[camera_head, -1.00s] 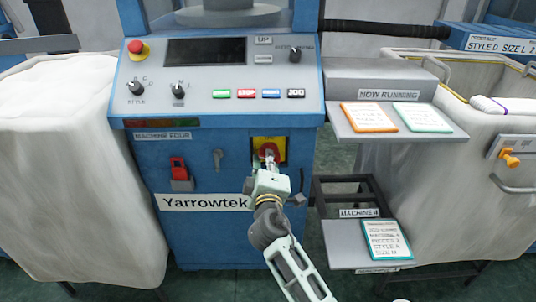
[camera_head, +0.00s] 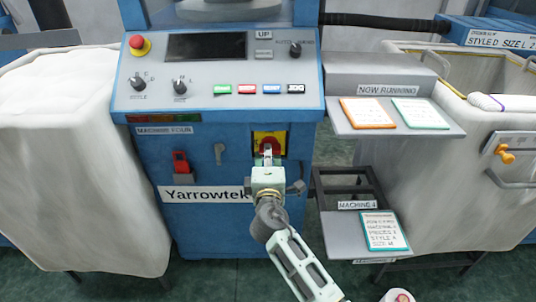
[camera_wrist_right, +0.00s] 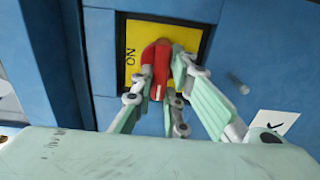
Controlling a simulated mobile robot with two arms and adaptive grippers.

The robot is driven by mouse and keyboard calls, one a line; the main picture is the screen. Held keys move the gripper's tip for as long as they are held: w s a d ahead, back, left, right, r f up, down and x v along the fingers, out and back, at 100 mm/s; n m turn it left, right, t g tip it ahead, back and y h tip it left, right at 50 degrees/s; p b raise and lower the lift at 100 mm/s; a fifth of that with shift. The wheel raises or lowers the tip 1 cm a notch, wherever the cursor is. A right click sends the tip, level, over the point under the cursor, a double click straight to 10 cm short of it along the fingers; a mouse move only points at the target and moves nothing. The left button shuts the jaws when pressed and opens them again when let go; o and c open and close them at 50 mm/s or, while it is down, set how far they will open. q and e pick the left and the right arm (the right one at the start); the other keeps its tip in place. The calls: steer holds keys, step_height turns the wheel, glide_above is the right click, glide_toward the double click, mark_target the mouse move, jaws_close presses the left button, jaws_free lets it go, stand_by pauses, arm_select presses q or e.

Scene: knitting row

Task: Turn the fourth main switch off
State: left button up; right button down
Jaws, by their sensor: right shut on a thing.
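The main switch is a red rotary handle (camera_wrist_right: 155,68) on a yellow plate (camera_wrist_right: 188,36) in the right wrist view. The word ON shows at the plate's left. In the head view the yellow plate (camera_head: 280,138) sits on the blue front of the machine labelled "MACHINE FOUR". My right gripper (camera_head: 267,158) is at the switch, and in the right wrist view its fingers (camera_wrist_right: 160,85) are shut around the red handle. The handle stands roughly upright, slightly tilted in that view. The gripper hides part of the switch in the head view.
A red padlock (camera_head: 181,165) and a grey latch (camera_head: 220,153) are left of the switch. The control panel (camera_head: 220,75) with a red emergency button (camera_head: 139,45) is above. Shelves with cards (camera_head: 385,232) jut out at right. White bins (camera_head: 75,160) flank the machine.

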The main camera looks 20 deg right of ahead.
steer(key=c, duration=1.7)
jaws_free()
steer(key=shift+c, duration=0.2)
steer(key=v, duration=1.2)
